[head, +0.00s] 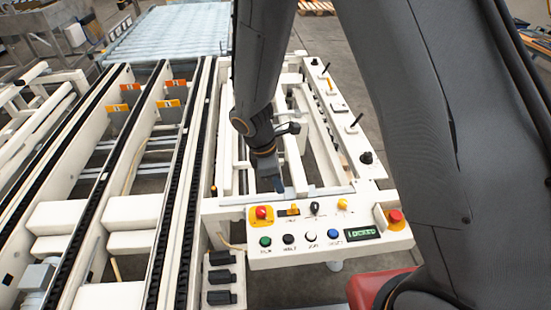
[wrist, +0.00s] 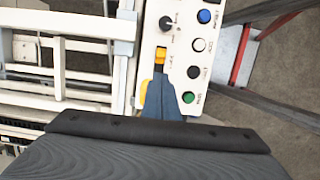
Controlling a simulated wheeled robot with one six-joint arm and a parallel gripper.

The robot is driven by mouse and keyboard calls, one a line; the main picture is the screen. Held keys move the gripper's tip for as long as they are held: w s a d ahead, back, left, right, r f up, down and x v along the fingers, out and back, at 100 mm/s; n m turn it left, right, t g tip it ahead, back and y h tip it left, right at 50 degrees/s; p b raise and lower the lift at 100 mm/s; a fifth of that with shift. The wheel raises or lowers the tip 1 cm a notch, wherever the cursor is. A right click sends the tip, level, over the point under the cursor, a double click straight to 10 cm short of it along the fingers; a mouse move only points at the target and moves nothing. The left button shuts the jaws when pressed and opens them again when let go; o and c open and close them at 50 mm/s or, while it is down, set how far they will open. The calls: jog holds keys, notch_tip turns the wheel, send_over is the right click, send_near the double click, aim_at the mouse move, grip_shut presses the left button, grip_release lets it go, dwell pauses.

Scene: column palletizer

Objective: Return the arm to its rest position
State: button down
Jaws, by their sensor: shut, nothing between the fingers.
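My gripper (head: 279,187) is shut and empty, its dark blue fingertips pointing down just behind the white control panel (head: 270,254). In the wrist view my gripper (wrist: 160,75) shows as a narrow blue wedge, its tip beside an orange switch (wrist: 160,55) on the panel. I cannot tell whether the tip touches anything. The arm hangs over the white machine frame, between the roller lanes and the panel's right side. The panel display (head: 362,232) reads LOCKED in green.
The panel carries a green button (head: 265,241), a blue button (head: 333,234), a black knob (head: 315,208) and red emergency stops (head: 262,212) on yellow bases. Black chain conveyors (head: 180,190) run on the left.

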jog(key=s+d+r+m+y+b, duration=0.1)
jog(key=s+d+r+m+b, duration=0.1)
jog(key=d+m, duration=0.2)
jog(key=s+d+r+m+y+b, duration=0.1)
jog(key=s+d+r+m+b, duration=0.1)
jog(key=d+m, duration=0.3)
jog(key=s+d+r+m+t+b, duration=0.1)
jog(key=s+d+r+m+b, duration=0.1)
jog(key=m, duration=0.7)
jog(key=d+r+b, duration=0.1)
jog(key=d+r, duration=0.1)
jog(key=d, duration=0.1)
jog(key=shift+s+y+b, duration=0.25)
jog(key=shift+y+b, duration=0.1)
jog(key=shift+y, duration=0.05)
